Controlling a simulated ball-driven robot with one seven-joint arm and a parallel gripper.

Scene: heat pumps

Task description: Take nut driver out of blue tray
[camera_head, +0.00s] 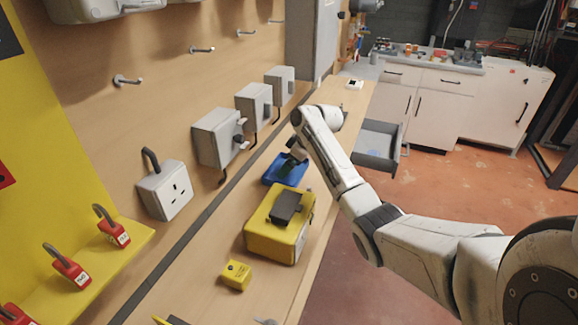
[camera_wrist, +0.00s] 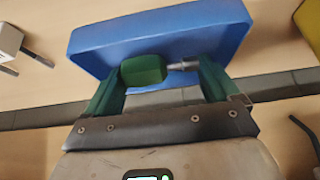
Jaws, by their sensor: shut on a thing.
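The nut driver has a green handle (camera_wrist: 143,70) and a metal shaft (camera_wrist: 183,65). In the wrist view it lies crosswise between the two green fingers of my gripper (camera_wrist: 160,82), which is shut on it. The blue tray (camera_wrist: 165,32) is just beyond, and the driver overlaps the tray's near edge in this view. I cannot tell how high the driver is above the tray. In the head view the blue tray (camera_head: 273,178) sits on the wooden bench, with my gripper (camera_head: 296,156) over its far part. The driver cannot be made out there.
A yellow case (camera_head: 266,222) with a dark item on top stands in front of the tray. A small yellow box (camera_head: 236,275) is nearer. Grey wall boxes (camera_head: 217,137) line the left. A grey open drawer (camera_head: 378,145) is at the right.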

